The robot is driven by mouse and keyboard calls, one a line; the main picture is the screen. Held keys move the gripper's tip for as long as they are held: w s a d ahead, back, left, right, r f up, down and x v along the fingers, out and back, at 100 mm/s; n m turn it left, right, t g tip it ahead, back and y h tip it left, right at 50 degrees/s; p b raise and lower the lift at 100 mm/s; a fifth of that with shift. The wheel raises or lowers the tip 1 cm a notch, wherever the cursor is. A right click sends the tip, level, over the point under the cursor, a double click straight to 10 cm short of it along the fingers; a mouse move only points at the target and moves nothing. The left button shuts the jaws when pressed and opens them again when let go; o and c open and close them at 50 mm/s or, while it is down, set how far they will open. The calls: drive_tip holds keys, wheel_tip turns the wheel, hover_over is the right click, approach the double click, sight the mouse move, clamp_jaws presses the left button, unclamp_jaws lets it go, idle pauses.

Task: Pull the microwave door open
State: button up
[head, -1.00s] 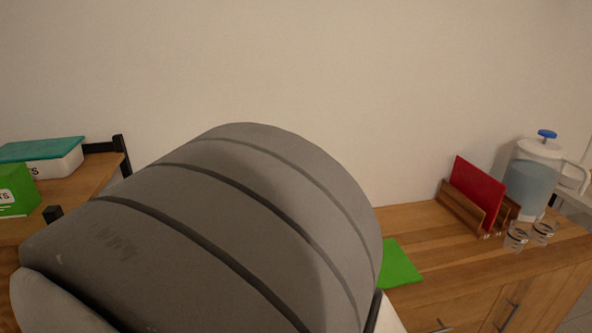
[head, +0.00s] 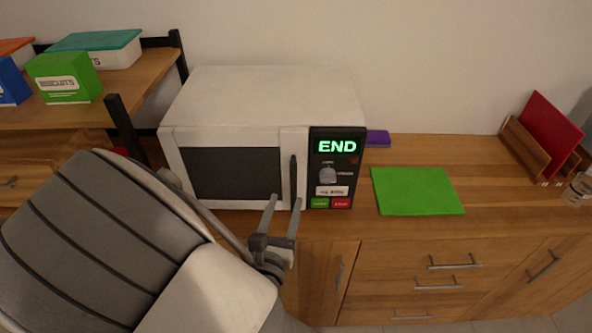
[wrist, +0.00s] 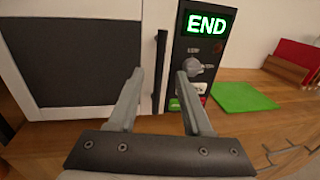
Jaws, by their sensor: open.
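The white microwave (head: 270,92) stands on the wooden counter with its door (head: 235,170) shut. Its dark vertical handle (head: 293,180) is at the door's right edge, beside the black control panel showing END in green. My gripper (head: 283,203) is open and empty in front of the lower part of the handle. In the wrist view, the handle (wrist: 160,65) shows between the two fingers of my gripper (wrist: 158,84), nearer the left one. I cannot tell whether the fingers reach around the handle; no contact is visible.
A green mat (head: 416,191) lies on the counter right of the microwave, with a purple item (head: 377,138) behind it. A red board in a wooden rack (head: 525,148) stands farther right. A shelf with a green biscuits box (head: 63,78) is at left.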

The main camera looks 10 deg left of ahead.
sight(293, 180)
drive_tip(key=w, duration=0.8)
drive_tip(key=shift+w+a, duration=0.15)
drive_tip(key=shift+w, duration=0.25)
clamp_jaws()
idle(0.9)
